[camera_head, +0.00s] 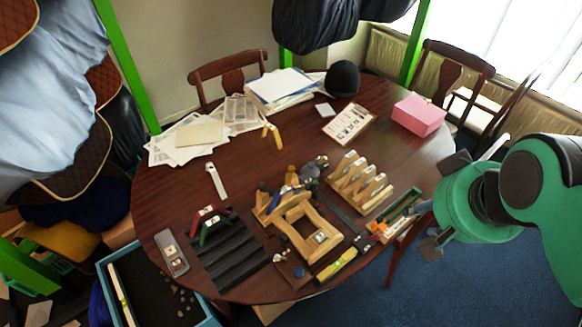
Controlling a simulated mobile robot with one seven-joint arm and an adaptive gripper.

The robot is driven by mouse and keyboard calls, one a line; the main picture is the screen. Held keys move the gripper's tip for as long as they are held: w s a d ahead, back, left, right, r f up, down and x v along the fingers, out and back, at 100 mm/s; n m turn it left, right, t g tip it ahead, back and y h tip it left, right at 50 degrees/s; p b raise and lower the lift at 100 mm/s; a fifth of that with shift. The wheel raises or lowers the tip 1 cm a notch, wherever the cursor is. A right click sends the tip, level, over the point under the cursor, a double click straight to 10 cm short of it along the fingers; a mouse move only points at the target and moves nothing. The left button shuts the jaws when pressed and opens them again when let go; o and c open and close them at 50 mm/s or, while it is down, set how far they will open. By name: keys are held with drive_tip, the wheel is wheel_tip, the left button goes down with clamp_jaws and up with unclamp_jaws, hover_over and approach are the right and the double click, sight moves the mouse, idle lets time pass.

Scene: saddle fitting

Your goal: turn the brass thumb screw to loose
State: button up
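A wooden saddle-like frame (312,246) stands near the front middle of the round table. A small brass-coloured piece (291,176) stands upright at its back; I cannot tell if this is the thumb screw or how far it is turned. My gripper (440,205) hangs at the right, beyond the table's right edge, well apart from the frame. Its two dark finger parts stand wide apart, with nothing seen held between them.
A slotted wooden rack (359,184) and a tray of tools (398,222) lie between the frame and my gripper. A yellow level (336,265) lies in front. A black ribbed mat (232,256) lies left. A pink box (418,115) stands at the back right.

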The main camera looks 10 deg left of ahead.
drive_tip(key=w+a+r+m+g+p, duration=0.1)
drive_tip(key=w+a+r+m+p, duration=0.1)
drive_tip(key=w, duration=0.3)
drive_tip(key=w+a+r+m+p, duration=0.1)
drive_tip(key=w+a, duration=0.2)
drive_tip(key=w, duration=0.3)
drive_tip(key=m+g+p, duration=0.4)
drive_tip(key=m+p, duration=0.4)
drive_tip(key=m, duration=0.2)
hover_over(291, 167)
wheel_tip(291, 167, down, 16)
drive_tip(key=shift+s+f, duration=0.1)
drive_tip(key=shift+f, duration=0.1)
wheel_tip(291, 167, down, 14)
drive_tip(key=shift+r+b, duration=0.15)
drive_tip(key=shift+b, duration=0.5)
drive_tip(key=shift+c, duration=0.5)
